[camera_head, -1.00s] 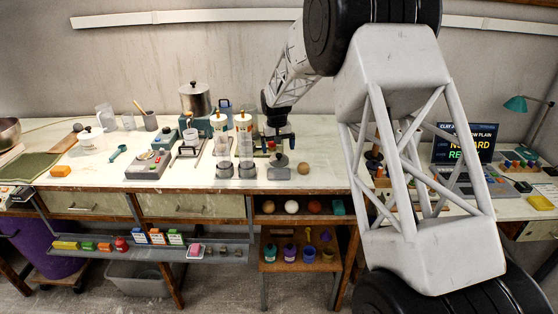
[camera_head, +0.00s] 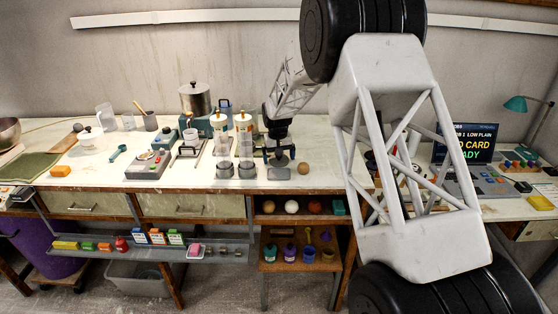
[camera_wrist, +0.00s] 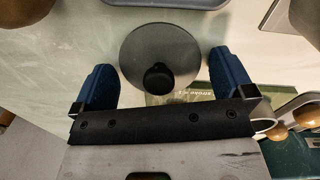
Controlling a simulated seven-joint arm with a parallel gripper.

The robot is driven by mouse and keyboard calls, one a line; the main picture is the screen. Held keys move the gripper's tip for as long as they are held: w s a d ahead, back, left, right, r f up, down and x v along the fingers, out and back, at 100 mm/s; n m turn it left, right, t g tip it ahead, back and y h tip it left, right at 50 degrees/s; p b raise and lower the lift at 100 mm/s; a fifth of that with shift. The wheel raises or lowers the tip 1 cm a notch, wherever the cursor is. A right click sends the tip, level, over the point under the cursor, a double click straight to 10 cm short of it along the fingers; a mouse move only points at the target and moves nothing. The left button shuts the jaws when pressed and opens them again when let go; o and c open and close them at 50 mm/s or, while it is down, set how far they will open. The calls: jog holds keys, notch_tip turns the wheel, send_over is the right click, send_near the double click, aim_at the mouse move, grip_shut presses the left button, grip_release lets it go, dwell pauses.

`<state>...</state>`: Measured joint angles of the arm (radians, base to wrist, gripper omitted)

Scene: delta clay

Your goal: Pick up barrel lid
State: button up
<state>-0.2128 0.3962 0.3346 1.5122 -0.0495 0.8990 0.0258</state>
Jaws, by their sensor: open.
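The barrel lid (camera_wrist: 135,58) is a grey round disc with a dark knob (camera_wrist: 157,77) at its centre. In the wrist view it lies between the two blue fingers of my gripper (camera_wrist: 160,66), which is open, with a gap on both sides of the knob. In the head view my gripper (camera_head: 278,156) points down just over the lid (camera_head: 279,174) near the front edge of the bench. The fingers partly hide the lid's knob there, and I cannot tell whether they touch the lid.
A tan ball (camera_head: 303,168) lies just right of the lid. A grey device (camera_head: 149,165) sits farther left. The bench's front edge (camera_head: 200,190) is close. Bare bench (camera_head: 335,160) shows to the right.

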jog(key=shift+c, duration=0.3)
jog(key=c, duration=0.7)
jog(key=shift+r, duration=0.1)
jog(key=shift+c, duration=0.2)
jog(key=shift+r, duration=0.65)
notch_tip(320, 180, up, 2)
jog(key=shift+r, duration=0.1)
jog(key=s+d, duration=0.1)
jog(key=s, duration=0.4)
jog(key=s+d+r, duration=0.1)
jog(key=s, duration=0.4)
jog(key=s+d, duration=0.1)
jog(key=s, duration=0.4)
jog(key=shift+s+d+r, duration=0.1)
jog(key=shift+s+r, duration=0.1)
jog(key=shift+s, duration=0.1)
jog(key=shift+w, duration=0.1)
